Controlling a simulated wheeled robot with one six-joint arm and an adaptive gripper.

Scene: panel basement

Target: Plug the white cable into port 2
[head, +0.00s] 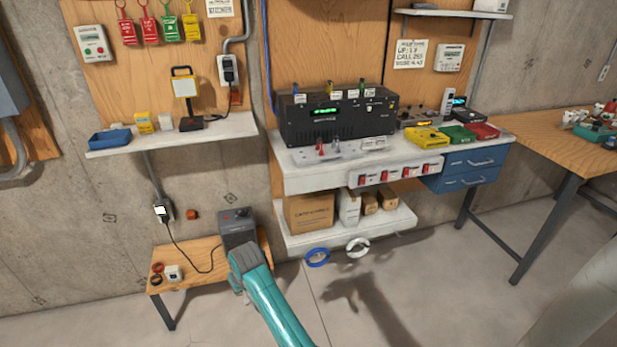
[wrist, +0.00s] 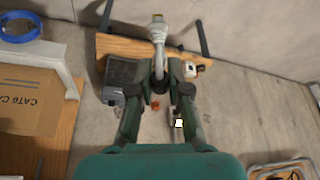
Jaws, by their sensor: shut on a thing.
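The white cable (wrist: 158,48) shows in the wrist view, with its pale plug (wrist: 157,18) pointing away from my gripper. My gripper (wrist: 160,72) is shut on the cable, just behind the plug. In the head view my teal arm reaches in from the bottom, and its end is by the low wooden table, well below the bench; the held cable cannot be made out there. A black box with a green display (head: 335,118) stands on the bench, with small labelled tags along its top edge. Port 2 cannot be picked out at this size.
The low wooden table (head: 195,255) carries a grey box (head: 237,228). A blue coil (head: 318,257) and a white coil (head: 358,246) are by the lower shelf (head: 345,232) with cartons. A workbench (head: 570,150) stands at right. The floor in front is clear.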

